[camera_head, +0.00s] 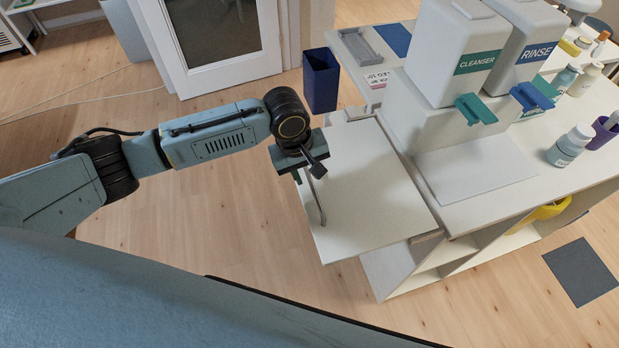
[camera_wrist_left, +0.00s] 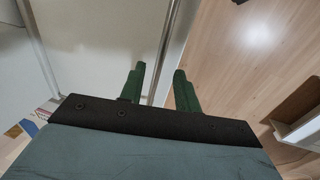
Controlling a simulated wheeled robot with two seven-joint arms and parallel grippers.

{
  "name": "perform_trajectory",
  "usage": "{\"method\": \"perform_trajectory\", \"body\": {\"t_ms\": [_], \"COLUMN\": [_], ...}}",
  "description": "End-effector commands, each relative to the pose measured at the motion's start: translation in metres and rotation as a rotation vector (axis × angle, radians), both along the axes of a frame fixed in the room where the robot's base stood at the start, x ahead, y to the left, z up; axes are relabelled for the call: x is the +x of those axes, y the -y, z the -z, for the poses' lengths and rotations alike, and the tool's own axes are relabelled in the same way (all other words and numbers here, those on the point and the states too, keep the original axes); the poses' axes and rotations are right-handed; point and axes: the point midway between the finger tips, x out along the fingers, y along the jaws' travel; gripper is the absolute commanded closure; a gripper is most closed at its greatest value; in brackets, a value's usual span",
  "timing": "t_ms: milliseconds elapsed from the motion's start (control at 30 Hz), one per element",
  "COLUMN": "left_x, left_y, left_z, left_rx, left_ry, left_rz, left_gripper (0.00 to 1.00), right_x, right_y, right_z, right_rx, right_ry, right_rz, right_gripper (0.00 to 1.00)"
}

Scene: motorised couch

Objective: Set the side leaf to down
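The side leaf (camera_head: 375,190) is a white panel at the left side of the white counter unit. It looks raised and roughly level with the counter top. A thin metal bar handle (camera_head: 318,203) runs along its left edge. My left gripper (camera_head: 299,176) is at the far end of that handle, its fingers partly hidden in the head view. In the left wrist view, the green fingers of my left gripper (camera_wrist_left: 157,78) stand apart. The metal bar (camera_wrist_left: 167,45) passes between them, with space visible on both sides. My right gripper is not in view.
The counter (camera_head: 490,205) carries the cleanser (camera_head: 447,60) and rinse (camera_head: 515,50) dispensers and several bottles. A dark blue bin (camera_head: 320,80) is beyond the leaf. Open shelves are below the counter. The wooden floor (camera_head: 225,240) left of the leaf is clear.

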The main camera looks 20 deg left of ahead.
Motion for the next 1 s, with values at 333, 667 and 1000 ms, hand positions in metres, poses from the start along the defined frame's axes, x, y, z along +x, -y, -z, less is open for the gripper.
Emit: {"method": "perform_trajectory", "body": {"t_ms": [333,667,1000], "left_x": [0.003,0.003,0.003], "left_y": [0.005,0.005,0.004], "left_z": [0.028,0.028,0.028], "left_rx": [0.001,0.001,0.001], "left_ry": [0.001,0.001,0.001], "left_rz": [0.002,0.002,0.001], "left_gripper": [0.67,0.81,1.0], "right_x": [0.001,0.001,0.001], "right_y": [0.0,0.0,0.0], "right_z": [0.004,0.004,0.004], "right_rx": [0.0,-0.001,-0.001], "right_ry": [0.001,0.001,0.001], "right_rz": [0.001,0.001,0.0], "right_gripper": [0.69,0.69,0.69]}}
